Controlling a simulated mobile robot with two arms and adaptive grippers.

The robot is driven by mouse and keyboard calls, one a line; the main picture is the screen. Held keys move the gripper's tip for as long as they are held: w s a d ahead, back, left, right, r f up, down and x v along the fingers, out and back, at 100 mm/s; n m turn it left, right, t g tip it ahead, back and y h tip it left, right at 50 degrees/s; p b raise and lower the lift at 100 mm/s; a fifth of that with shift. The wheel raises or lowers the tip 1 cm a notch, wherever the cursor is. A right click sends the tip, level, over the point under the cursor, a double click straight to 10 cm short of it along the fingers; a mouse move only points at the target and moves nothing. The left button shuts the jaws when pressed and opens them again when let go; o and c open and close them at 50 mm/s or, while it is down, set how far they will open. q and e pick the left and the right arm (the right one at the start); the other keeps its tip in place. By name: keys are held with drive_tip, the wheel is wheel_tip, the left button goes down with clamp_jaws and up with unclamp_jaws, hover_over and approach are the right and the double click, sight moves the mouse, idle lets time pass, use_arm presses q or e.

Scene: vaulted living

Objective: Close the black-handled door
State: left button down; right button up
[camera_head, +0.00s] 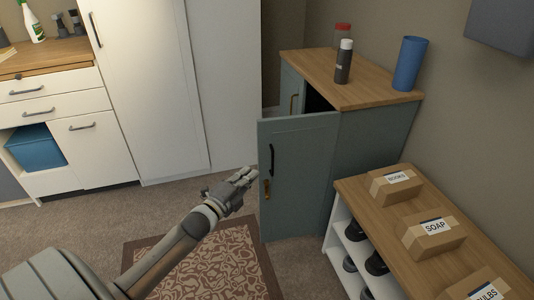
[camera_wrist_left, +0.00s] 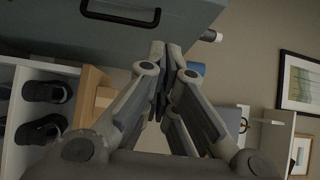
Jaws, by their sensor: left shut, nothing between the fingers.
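The black-handled door (camera_head: 305,185) is a grey-teal cabinet panel. It stands swung open, its face toward me, with a dark gap behind its top edge. Its black handle (camera_head: 274,160) is near the free left edge, and it also shows at the top of the left wrist view (camera_wrist_left: 122,14). The cabinet (camera_head: 375,135) has a wooden top. My left gripper (camera_head: 252,172) is shut and empty, just left of the door's free edge at about handle height; I cannot tell whether it touches. My right gripper is not in view.
A low shelf (camera_head: 345,186) with cardboard boxes on top and shoes inside stands at the right front. A dark bottle (camera_head: 344,66) and a blue cylinder (camera_head: 410,64) stand on the cabinet. A tall white cupboard (camera_head: 150,90) is at left. A patterned rug (camera_head: 215,270) lies on the floor.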

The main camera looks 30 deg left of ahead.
use_arm(q)
drive_tip(key=b, duration=0.2)
approach(270, 143)
drive_tip(key=w+d, duration=0.2)
drive_tip(key=d, duration=0.1)
drive_tip(key=shift+w+a+f+b, duration=0.1)
drive_tip(key=shift+w+a+b, duration=0.2)
drive_tip(key=shift+w+a, duration=1.1)
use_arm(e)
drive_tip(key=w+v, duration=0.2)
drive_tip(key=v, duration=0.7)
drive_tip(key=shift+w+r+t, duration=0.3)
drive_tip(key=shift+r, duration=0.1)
use_arm(q)
drive_tip(key=shift+a, duration=0.15)
